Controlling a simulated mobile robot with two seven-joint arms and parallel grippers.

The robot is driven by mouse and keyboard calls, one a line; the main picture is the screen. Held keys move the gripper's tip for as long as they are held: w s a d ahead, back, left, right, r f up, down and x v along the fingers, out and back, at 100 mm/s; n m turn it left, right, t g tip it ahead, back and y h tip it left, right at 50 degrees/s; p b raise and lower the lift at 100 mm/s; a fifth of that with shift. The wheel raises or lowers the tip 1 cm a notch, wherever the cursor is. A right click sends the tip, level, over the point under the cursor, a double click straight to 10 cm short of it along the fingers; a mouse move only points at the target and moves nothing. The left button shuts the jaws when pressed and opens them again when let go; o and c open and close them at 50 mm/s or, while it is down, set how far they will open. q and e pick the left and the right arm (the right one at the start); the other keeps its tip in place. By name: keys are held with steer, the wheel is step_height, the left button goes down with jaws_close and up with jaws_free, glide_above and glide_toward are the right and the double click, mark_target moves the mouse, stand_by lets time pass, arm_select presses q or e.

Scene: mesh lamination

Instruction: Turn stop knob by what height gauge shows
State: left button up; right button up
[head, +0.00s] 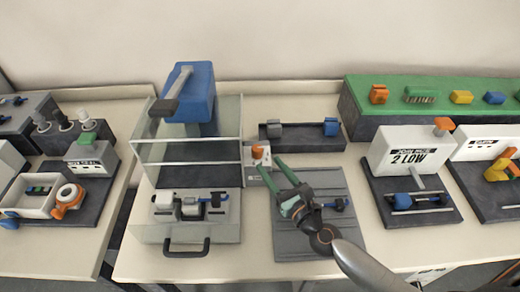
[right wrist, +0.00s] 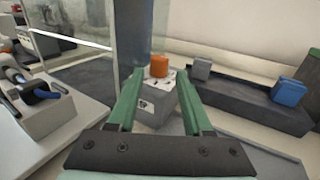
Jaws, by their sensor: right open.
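The orange stop knob (head: 258,152) sits on top of a small pale box (head: 257,172) at the right side of the press. The knob also shows in the right wrist view (right wrist: 160,65). The height gauge (head: 407,158) is a white box with a display reading "2 LOW" and an orange button on top. My right gripper (head: 272,167) has green fingers spread apart and empty. Its fingertips are close to the knob box, one to each side of it in the wrist view; I cannot tell whether they touch it. My left gripper is not in view.
A clear-walled press with a blue head (head: 200,95) stands left of the knob. A grey ribbed mat (head: 300,240) lies under my right arm. A dark tray (head: 300,143) holds a grey and a blue block. A green shelf (head: 430,85) stands at back right.

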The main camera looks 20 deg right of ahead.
mark_target(260, 154)
steer(key=shift+w+a, duration=0.2)
steer(key=shift+w, duration=0.8)
steer(key=shift+w+a, duration=0.25)
steer(key=shift+w, duration=0.75)
steer(key=shift+w+a, duration=0.2)
steer(key=shift+w, duration=0.8)
steer(key=shift+c, duration=0.3)
jaws_close()
